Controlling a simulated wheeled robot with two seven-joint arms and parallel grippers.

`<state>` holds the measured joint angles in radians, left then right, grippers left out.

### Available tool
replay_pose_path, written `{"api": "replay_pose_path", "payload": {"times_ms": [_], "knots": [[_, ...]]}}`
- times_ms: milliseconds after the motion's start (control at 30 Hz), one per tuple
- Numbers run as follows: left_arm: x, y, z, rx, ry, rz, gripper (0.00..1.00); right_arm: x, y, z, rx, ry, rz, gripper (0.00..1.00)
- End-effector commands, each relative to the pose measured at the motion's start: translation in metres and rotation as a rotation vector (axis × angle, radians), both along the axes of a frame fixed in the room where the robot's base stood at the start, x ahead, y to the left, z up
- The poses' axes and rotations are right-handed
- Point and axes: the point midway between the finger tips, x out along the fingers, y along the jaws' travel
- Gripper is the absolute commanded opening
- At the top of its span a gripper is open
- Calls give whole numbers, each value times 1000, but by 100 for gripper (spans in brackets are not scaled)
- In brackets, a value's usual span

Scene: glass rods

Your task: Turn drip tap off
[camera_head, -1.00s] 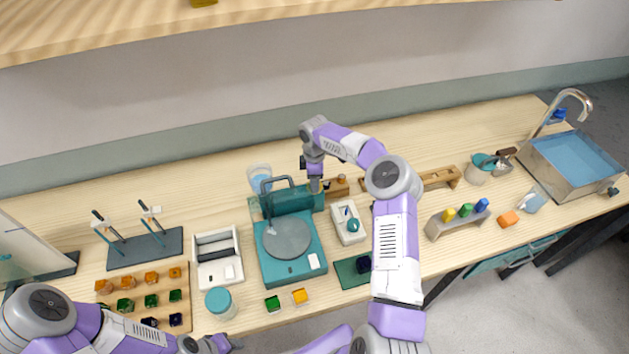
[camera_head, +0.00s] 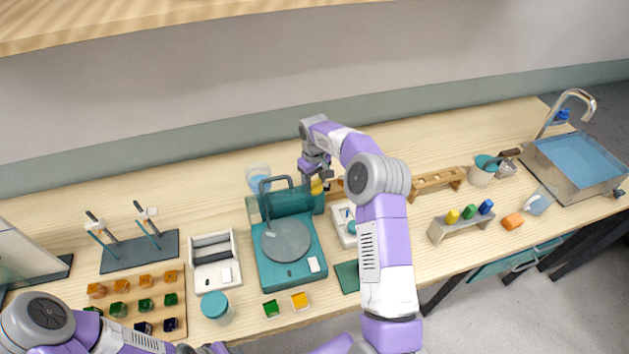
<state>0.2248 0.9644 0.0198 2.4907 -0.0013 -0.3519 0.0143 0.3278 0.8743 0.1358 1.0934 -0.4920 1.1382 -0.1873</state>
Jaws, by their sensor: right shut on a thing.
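A curved metal tap (camera_head: 575,98) with a blue handle (camera_head: 562,116) stands at the sink (camera_head: 575,165) on the far right.
My right arm hides part of a white box (camera_head: 340,232).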

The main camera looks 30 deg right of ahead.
Motion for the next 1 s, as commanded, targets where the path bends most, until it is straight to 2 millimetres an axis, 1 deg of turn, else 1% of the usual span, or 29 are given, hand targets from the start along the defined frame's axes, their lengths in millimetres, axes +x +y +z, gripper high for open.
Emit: {"api": "replay_pose_path", "payload": {"times_ms": [200,500,700,1000], "knots": [[0,0,-2,0,0,0,43,1,0,1,-1,-4,-177,26],[0,0,-3,0,0,0,43,1,0,1,0,-4,-335,26],[0,0,-4,0,0,0,43,1,0,1,0,-4,-383,26],[0,0,-4,0,0,0,43,1,0,1,0,-4,-398,26]]}}
